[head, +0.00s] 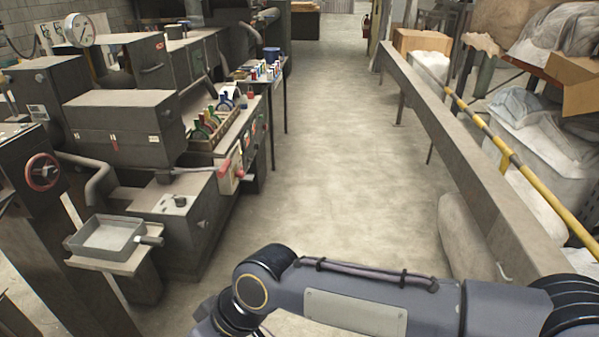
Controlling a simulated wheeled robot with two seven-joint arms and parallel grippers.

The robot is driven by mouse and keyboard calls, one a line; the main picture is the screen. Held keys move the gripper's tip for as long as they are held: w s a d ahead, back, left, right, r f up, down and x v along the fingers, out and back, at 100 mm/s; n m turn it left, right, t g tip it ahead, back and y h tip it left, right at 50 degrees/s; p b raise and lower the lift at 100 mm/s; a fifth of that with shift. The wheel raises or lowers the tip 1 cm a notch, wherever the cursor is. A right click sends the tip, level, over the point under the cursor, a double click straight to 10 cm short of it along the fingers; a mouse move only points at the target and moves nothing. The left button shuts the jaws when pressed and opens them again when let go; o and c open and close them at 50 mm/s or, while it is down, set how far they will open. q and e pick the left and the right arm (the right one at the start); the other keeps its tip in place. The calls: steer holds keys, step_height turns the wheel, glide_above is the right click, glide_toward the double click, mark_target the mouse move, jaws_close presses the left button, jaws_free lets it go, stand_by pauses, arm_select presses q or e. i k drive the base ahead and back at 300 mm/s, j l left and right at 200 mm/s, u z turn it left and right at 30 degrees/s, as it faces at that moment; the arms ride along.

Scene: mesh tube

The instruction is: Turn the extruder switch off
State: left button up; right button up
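The extruder (118,125) appears to be the large grey machine on the left side of the aisle. A light switch panel (228,181) with small red parts is on its aisle-facing side, near the front corner. More small controls (254,131) show farther back along that side. I cannot tell which of these is the extruder switch, or its position. My dark blue-grey arm crosses the bottom of the view from the right, well below and nearer than the panel. Neither gripper is in view.
A metal tray (107,237) and red handwheel (42,172) stand at the near left. A rack of coloured-handled tools (209,128) sits on the machine. A long grey trough (470,170) and yellow rail (505,152) line the right. The aisle floor (330,130) between is clear.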

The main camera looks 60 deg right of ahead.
mark_target(241, 174)
steer(key=z, duration=1.8)
steer(key=u, duration=0.2)
steer(key=i+l+u, duration=0.65)
steer(key=l+u, duration=0.2)
steer(key=i+l, duration=0.2)
steer(key=l, duration=0.15)
steer(key=i+l, duration=0.2)
steer(key=l, duration=0.2)
steer(key=i+l+u, duration=0.1)
steer(key=l, duration=0.25)
steer(key=i+l, duration=0.3)
steer(key=l, duration=0.1)
